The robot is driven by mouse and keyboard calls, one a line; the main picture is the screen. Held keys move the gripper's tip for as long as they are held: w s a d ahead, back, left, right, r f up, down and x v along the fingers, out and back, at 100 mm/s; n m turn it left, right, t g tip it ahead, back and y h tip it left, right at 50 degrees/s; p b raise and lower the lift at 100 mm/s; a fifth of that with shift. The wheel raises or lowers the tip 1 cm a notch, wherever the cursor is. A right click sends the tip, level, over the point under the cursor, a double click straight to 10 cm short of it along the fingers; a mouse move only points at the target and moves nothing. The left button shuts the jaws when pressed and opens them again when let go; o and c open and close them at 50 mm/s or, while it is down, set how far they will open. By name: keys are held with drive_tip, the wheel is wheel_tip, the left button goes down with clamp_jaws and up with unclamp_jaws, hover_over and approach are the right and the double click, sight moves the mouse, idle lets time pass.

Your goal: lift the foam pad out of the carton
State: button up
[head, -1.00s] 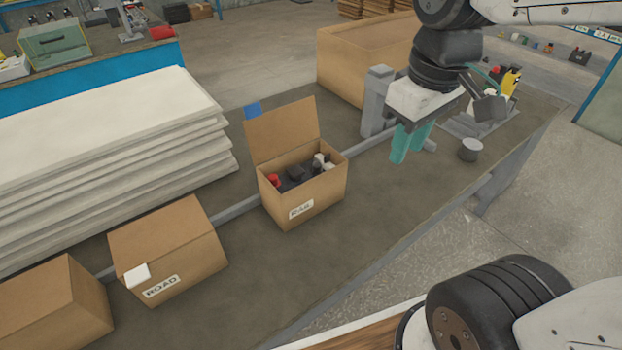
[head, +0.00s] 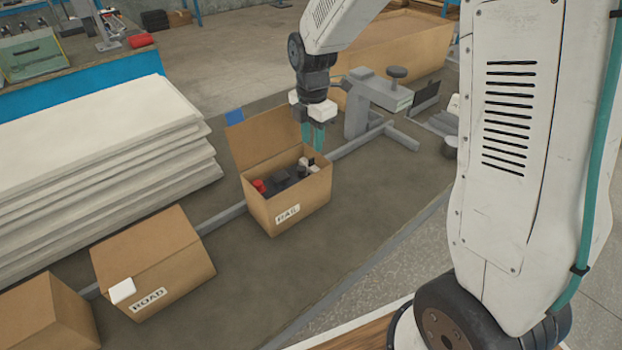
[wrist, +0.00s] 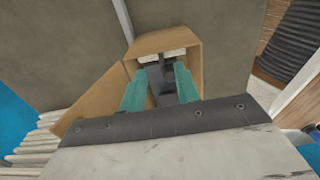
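An open cardboard carton labelled RAIL (head: 305,211) stands on the bench with its flap (head: 262,138) raised. Inside lie dark grey pieces (head: 285,180), a red item (head: 258,186) and a pale item (head: 311,166). I cannot tell for sure which dark piece is the foam pad. My gripper (head: 313,150) has teal fingers and points down at the carton's far right rim. In the wrist view the carton (wrist: 184,40) lies below, and my gripper (wrist: 160,78) is open, its fingers apart with dark pieces (wrist: 158,76) showing between them. I see no contact.
A closed carton labelled ROAD (head: 150,255) stands to the left, with another carton (head: 50,310) beyond it. White sheets (head: 90,150) are stacked behind. A grey fixture (head: 365,105) stands right of my gripper. The bench front is clear.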

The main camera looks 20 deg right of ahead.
sight(312, 158)
wheel_tip(312, 158, down, 6)
drive_tip(key=shift+s+a+r, duration=0.1)
drive_tip(key=shift+a+r, duration=0.05)
clamp_jaws()
